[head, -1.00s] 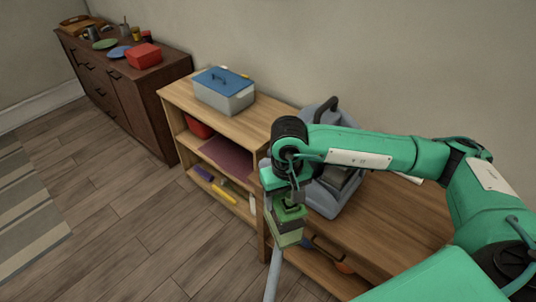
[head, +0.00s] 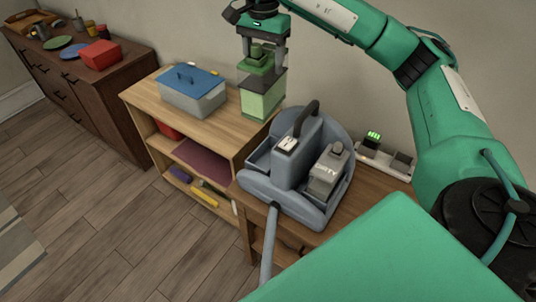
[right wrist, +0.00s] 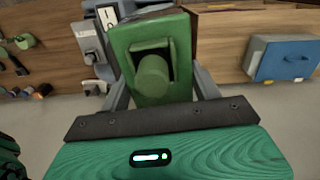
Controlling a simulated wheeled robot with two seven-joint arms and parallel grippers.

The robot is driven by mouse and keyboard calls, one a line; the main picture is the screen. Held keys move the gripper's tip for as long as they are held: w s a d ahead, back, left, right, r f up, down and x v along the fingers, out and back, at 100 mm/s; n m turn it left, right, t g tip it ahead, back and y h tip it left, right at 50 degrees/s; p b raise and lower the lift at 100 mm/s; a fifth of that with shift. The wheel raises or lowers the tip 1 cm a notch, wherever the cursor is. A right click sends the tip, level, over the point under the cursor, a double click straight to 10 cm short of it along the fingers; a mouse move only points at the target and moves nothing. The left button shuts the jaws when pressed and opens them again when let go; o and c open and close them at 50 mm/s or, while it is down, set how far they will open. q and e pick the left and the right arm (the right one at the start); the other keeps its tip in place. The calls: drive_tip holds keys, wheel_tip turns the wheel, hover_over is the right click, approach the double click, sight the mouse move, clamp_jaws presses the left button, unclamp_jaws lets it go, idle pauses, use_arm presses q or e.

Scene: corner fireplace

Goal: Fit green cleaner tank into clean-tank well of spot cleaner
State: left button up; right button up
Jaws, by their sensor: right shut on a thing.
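My right gripper (head: 262,66) is shut on the top of the green cleaner tank (head: 261,100). The tank hangs roughly upright, above and behind the spot cleaner's left side in the head view, apart from the cleaner. In the right wrist view the tank's green top and round cap (right wrist: 153,78) sit between the fingers. The grey-blue spot cleaner (head: 290,193) stands on the wooden bench. An open well (head: 259,160) shows on its left; a grey tank marked DIRTY (head: 326,176) sits on its right. The well's floor is hidden. My left gripper is out of view.
A blue-lidded box (head: 192,98) stands on the shelf unit (head: 138,97) at left. A charger with green lights (head: 373,137) lies behind the cleaner at right. The cleaner's handle (head: 307,117) rises between its two sides. A hose (head: 269,250) hangs in front.

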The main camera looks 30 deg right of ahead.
drive_tip(key=shift+w+d+r+m, duration=0.2)
drive_tip(key=shift+w+d+r, duration=0.05)
drive_tip(key=shift+d+r, duration=0.2)
drive_tip(key=shift+w+d+r+m, duration=0.2)
drive_tip(key=shift+d+r, duration=0.25)
drive_tip(key=shift+d+f, duration=0.1)
drive_tip(key=shift+f, duration=0.1)
wheel_tip(320, 180, down, 8)
drive_tip(key=shift+f, duration=0.1)
wheel_tip(320, 180, down, 19)
drive_tip(key=p, duration=0.5)
drive_tip(key=shift+f, duration=0.15)
drive_tip(key=o, duration=1.8)
